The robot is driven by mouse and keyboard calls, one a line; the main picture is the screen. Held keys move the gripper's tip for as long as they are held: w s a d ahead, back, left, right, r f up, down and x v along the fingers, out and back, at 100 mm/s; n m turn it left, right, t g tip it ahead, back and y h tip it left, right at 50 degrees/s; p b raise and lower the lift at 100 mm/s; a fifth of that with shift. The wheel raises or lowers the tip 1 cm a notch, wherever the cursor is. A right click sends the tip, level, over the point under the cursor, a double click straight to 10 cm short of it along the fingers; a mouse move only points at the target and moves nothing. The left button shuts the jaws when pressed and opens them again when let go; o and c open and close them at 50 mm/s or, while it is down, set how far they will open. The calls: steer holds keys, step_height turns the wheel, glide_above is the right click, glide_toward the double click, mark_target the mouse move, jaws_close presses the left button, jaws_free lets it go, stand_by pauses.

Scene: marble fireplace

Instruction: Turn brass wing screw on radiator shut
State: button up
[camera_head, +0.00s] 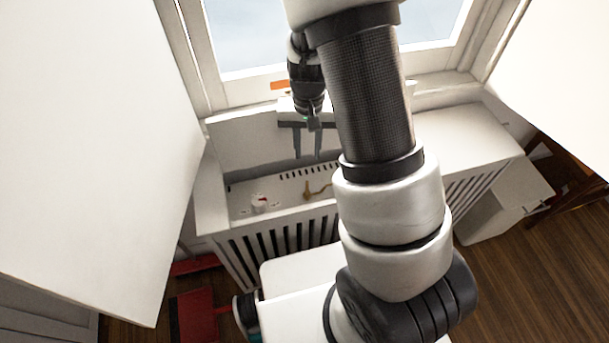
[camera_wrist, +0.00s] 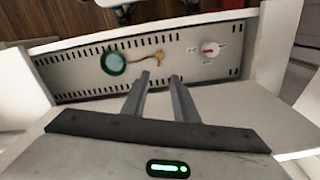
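A brass piece with a winged end, which looks like the wing screw (camera_head: 308,191), lies along the slotted top of the white radiator (camera_head: 287,203). My arm hides that disc in the head view. My gripper (camera_head: 308,157) points down above the radiator, its two fingers apart with nothing between them. In the wrist view, the fingertips (camera_wrist: 160,78) are just below the brass piece in the picture and do not appear to touch it.
A window stands behind, with a white ledge (camera_head: 465,131) at right. A large white panel (camera_head: 85,130) fills the left side.

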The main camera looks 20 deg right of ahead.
mark_target(307, 188)
step_height(307, 188, down, 17)
steer(key=b, duration=0.3)
steer(key=shift+r, duration=0.15)
jaws_close()
